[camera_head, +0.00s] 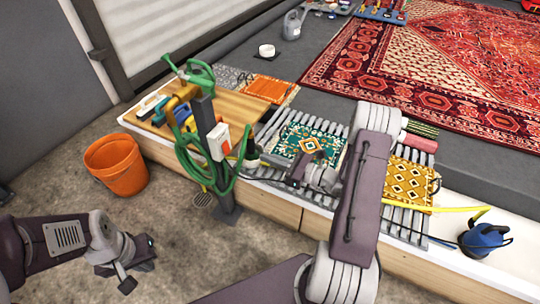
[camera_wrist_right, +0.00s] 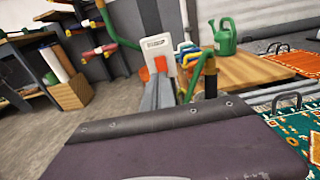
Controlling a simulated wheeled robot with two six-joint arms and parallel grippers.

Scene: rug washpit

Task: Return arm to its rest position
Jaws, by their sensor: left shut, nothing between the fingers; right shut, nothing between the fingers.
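My left arm comes in at the lower left, and its small dark gripper (camera_head: 128,284) hangs over the concrete floor, shut and empty, clear of other objects. My right arm rises from the bottom and folds at the elbow over the slatted rack. Its gripper (camera_head: 296,172) is beside the teal small rug (camera_head: 303,141), shut with nothing held. In the right wrist view, the purple link of my own arm fills the bottom. The grey fingers (camera_wrist_right: 160,90) stand close together above it, in front of the white box on the post.
A post (camera_head: 207,115) with a green hose and a white box (camera_head: 220,140) stands left of my right gripper. An orange bucket (camera_head: 117,164) is on the floor. A blue pump (camera_head: 484,239) and yellow small rug (camera_head: 408,181) lie to the right. Floor between the arms is clear.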

